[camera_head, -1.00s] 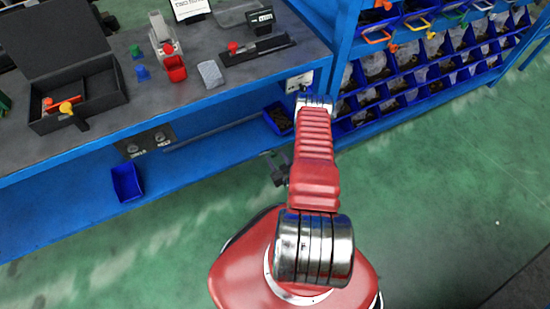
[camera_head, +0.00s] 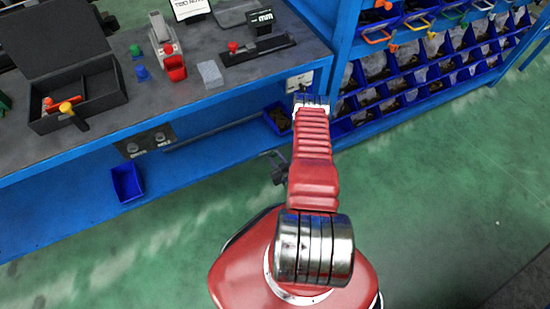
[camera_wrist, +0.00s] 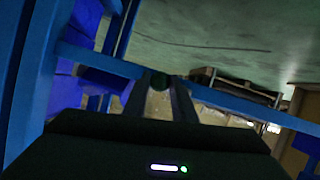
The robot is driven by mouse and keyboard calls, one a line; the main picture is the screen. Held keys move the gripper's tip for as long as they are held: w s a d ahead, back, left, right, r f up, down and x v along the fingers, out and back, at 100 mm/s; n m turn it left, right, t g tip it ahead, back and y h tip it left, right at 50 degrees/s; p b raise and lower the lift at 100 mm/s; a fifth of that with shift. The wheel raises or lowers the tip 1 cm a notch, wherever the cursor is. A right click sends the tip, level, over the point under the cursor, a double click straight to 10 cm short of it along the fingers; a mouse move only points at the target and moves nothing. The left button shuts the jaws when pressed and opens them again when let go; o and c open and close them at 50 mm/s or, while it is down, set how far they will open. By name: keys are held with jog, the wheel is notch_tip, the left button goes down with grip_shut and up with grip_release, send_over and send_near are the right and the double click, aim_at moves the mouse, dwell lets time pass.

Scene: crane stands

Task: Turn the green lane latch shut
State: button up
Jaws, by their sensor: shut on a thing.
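In the wrist view my gripper (camera_wrist: 160,92) has its two dark fingers closed on a small, round, dark green knob (camera_wrist: 158,80), which shows between the fingertips. It looks like the green lane latch, but the view is dim and the latch's turn angle cannot be told. In the head view my red arm stretches away from me towards the bench and rack, and its gripper cannot be made out there. A green loop handle (camera_head: 454,15) shows on the rack at the upper right, among orange, yellow and blue ones.
Rows of blue bins (camera_head: 410,75) fill the rack at right. Blue beams (camera_wrist: 220,98) cross the wrist view. The green floor in front is clear.

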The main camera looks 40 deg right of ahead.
jog(key=shift+a, duration=0.15)
jog(key=shift+c, duration=0.4)
jog(key=shift+o, duration=0.2)
jog(key=m+y, duration=0.2)
jog(key=m, duration=0.1)
jog(key=shift+d+t, duration=0.3)
jog(key=m+y, duration=0.1)
jog(key=m+t, duration=0.1)
jog(key=m, duration=0.1)
jog(key=shift+s+d+f+y, duration=0.1)
jog(key=shift+d+y, duration=0.05)
jog(key=shift+y, duration=0.25)
jog(key=m+t+y, duration=0.1)
jog(key=m, duration=0.2)
jog(key=shift+d+f+y, duration=0.1)
jog(key=shift+f+y, duration=0.05)
jog(key=shift+y, duration=0.15)
jog(key=shift+d+f+m+t+y, duration=0.15)
jog(key=shift+m+t, duration=0.2)
jog(key=shift+m, duration=0.45)
jog(key=shift+a+m+t+y, duration=0.15)
jog(key=shift+m+t, duration=0.2)
jog(key=shift+m, duration=0.45)
jog(key=shift+d, duration=0.15)
jog(key=o, duration=1)
